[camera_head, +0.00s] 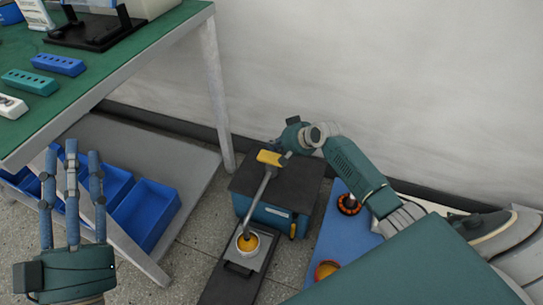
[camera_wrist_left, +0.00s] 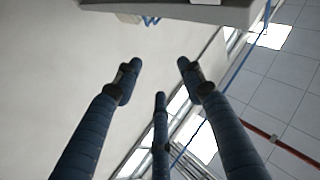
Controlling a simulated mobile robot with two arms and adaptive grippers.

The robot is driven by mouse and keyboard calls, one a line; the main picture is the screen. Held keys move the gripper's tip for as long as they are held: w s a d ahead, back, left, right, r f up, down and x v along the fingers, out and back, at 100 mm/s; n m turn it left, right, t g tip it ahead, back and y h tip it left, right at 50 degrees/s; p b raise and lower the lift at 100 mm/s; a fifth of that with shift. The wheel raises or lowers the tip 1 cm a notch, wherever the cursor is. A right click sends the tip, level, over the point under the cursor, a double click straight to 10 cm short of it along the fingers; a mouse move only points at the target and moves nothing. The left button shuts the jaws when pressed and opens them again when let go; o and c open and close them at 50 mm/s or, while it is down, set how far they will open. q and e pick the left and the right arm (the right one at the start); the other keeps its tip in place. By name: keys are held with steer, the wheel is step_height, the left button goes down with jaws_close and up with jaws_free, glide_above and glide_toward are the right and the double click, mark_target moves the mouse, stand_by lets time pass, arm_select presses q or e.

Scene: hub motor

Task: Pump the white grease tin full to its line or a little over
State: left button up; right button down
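The white grease tin (camera_head: 240,244) stands on a dark plate in front of the pump box (camera_head: 262,214), with yellow grease showing inside its rim. Its line cannot be made out. A grey pump lever (camera_head: 261,200) slants from above the tin up to a yellow grip (camera_head: 269,158) over the box's black top. My right gripper (camera_head: 284,152) is beside the yellow grip; its fingers are too small and partly hidden to tell their closure or contact. My left gripper (camera_head: 72,160) is raised at the left, fingers spread, open and empty; its fingers also show in the left wrist view (camera_wrist_left: 155,85).
A green-topped table (camera_head: 100,70) stands at the left, with blue bins (camera_head: 147,213) on its lower shelf. A blue surface (camera_head: 335,232) right of the pump box carries orange-rimmed round parts (camera_head: 348,204). A wall runs behind.

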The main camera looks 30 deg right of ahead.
steer(key=shift+r+p, duration=1.15)
steer(key=shift+p, duration=0.05)
arm_select(q)
step_height(320, 180, down, 14)
steer(key=w+a+g+y, duration=0.1)
steer(key=g+y, duration=0.1)
steer(key=g, duration=0.5)
steer(key=shift+a+f, duration=0.2)
steer(key=shift+a, duration=0.05)
steer(key=shift+w, duration=0.15)
arm_select(e)
steer(key=shift+a, duration=0.1)
